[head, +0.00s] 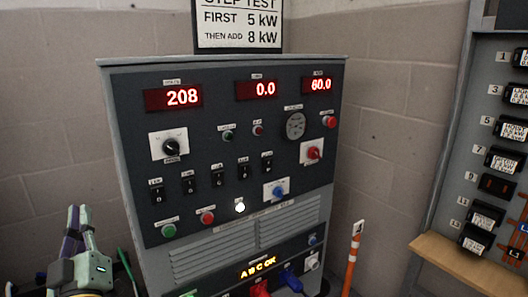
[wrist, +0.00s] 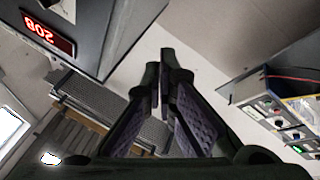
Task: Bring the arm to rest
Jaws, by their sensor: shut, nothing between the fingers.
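My gripper (wrist: 164,62) is shut and empty in the wrist view, its two dark fingers close together and pointing up the picture. The rest of my arm is cut off by the bottom edge of the head view.
The cabinet's displays read 208, 0.0 and 60.0. A step test sign (head: 240,22) is above it. A breaker panel (head: 480,115) stands at the right over a wooden ledge (head: 465,265). An orange-and-white post (head: 351,258) stands between them. Block walls close the back.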

